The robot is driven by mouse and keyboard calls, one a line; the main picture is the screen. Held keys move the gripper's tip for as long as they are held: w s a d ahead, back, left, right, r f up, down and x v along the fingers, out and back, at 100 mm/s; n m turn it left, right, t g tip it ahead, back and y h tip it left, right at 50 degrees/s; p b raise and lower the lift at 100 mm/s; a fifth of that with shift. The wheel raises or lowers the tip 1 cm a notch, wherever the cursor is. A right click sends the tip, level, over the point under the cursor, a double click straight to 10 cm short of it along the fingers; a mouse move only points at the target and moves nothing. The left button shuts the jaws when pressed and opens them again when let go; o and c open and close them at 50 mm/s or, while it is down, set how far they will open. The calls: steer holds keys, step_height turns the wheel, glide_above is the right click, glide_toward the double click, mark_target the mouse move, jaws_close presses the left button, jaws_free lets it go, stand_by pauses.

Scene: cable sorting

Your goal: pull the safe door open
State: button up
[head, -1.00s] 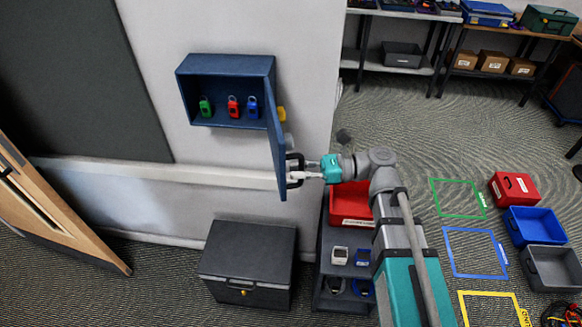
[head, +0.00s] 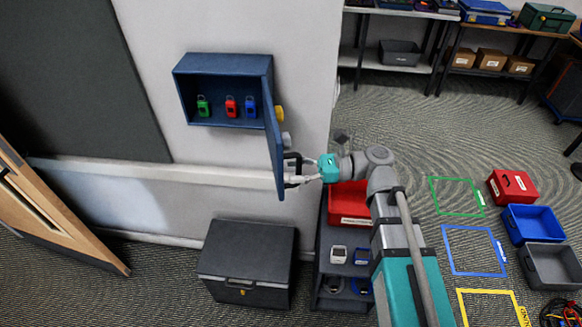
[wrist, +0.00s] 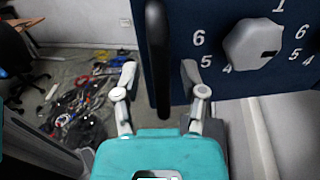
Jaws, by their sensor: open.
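The blue safe (head: 221,62) is fixed to the wall, with a green, a red and a blue padlock inside. Its door (head: 273,130) stands swung wide open, edge-on to the head view. The door face shows in the wrist view (wrist: 207,75) with white numbers and a grey dial (wrist: 252,43). The black bar handle (wrist: 158,60) stands upright between my fingers. My gripper (wrist: 160,75) is open around the handle, with a gap visible on each side. In the head view my gripper (head: 297,171) is at the door's outer side.
A dark chest (head: 247,262) stands on the floor below the safe. A shelf unit with a red bin (head: 349,207) is beside my arm. A wooden door (head: 55,220) is at left. Cables (wrist: 85,100) lie on the floor in the wrist view.

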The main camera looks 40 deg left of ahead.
steer(key=shift+w, duration=0.1)
steer(key=v, duration=1.1)
steer(key=shift+w+d, duration=0.3)
stand_by(0.4)
steer(key=w+d+f+n+t+h, duration=0.2)
steer(key=w+d+f+t, duration=0.25)
steer(key=d+f, duration=0.35)
steer(key=w+d+f+n+t+h, duration=0.15)
steer(key=w+d+f+t, duration=0.3)
steer(key=d, duration=0.45)
steer(key=w+d+f+n+t+h, duration=0.1)
steer(key=d+f+h, duration=0.1)
steer(key=d, duration=0.6)
steer(key=d+f+n+t+h, duration=0.2)
steer(key=d+h, duration=0.1)
steer(key=d, duration=0.6)
steer(key=w+d+f+n+t+h, duration=0.1)
steer(key=d+f+h, duration=0.1)
steer(key=d, duration=0.7)
steer(key=shift+w+n+t+h, duration=0.3)
steer(key=shift+w+n+h, duration=0.05)
steer(key=shift+h, duration=0.3)
